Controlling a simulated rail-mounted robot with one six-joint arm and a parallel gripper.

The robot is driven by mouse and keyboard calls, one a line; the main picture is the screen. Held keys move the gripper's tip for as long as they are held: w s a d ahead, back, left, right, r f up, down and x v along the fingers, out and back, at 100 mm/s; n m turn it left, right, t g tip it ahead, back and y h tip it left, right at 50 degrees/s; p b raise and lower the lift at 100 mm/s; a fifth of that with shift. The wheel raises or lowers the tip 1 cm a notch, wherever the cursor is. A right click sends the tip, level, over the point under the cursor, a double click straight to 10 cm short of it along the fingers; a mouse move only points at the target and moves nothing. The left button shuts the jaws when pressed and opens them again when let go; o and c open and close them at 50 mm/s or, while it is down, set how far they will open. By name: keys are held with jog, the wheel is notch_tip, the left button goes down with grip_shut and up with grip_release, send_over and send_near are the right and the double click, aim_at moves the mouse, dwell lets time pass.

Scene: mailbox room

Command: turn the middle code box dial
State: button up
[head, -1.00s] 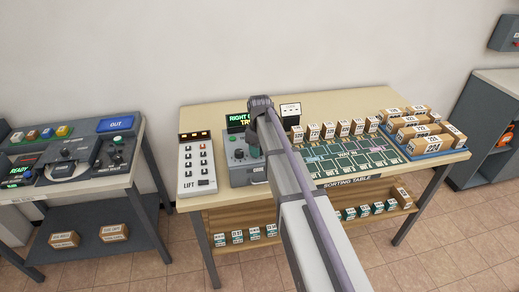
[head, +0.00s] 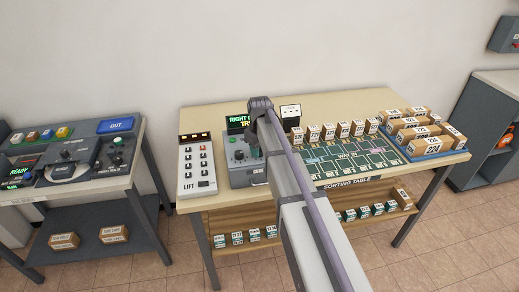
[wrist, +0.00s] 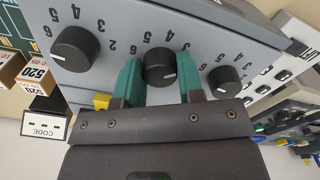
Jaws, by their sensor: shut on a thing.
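The grey code box (head: 238,172) stands on the sorting table, left of the middle, with a lit green-lettered screen (head: 237,122) behind it. In the wrist view its face shows three black dials with white marks and printed numbers. The middle dial (wrist: 160,62) sits between the two green fingers of my gripper (wrist: 159,84), which is shut on it. The other two dials, one on the left (wrist: 74,48) and one on the right (wrist: 223,80), are untouched beside the fingers. In the head view my arm hides much of the box's right side.
A white lift panel (head: 197,165) stands close left of the code box. A small white code card (head: 290,111) stands behind it. Small boxes and a blue tray (head: 440,154) of parcels are on the right. A grey desk (head: 82,182) stands at far left.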

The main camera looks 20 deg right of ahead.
jog(key=m, duration=0.5)
jog(key=shift+m, duration=0.3)
dwell(0.4)
jog(key=o, duration=0.9)
jog(key=shift+o, duration=0.2)
notch_tip(320, 180, up, 11)
jog(key=p, duration=1)
jog(key=shift+p, duration=0.4)
jog(key=shift+f, duration=0.1)
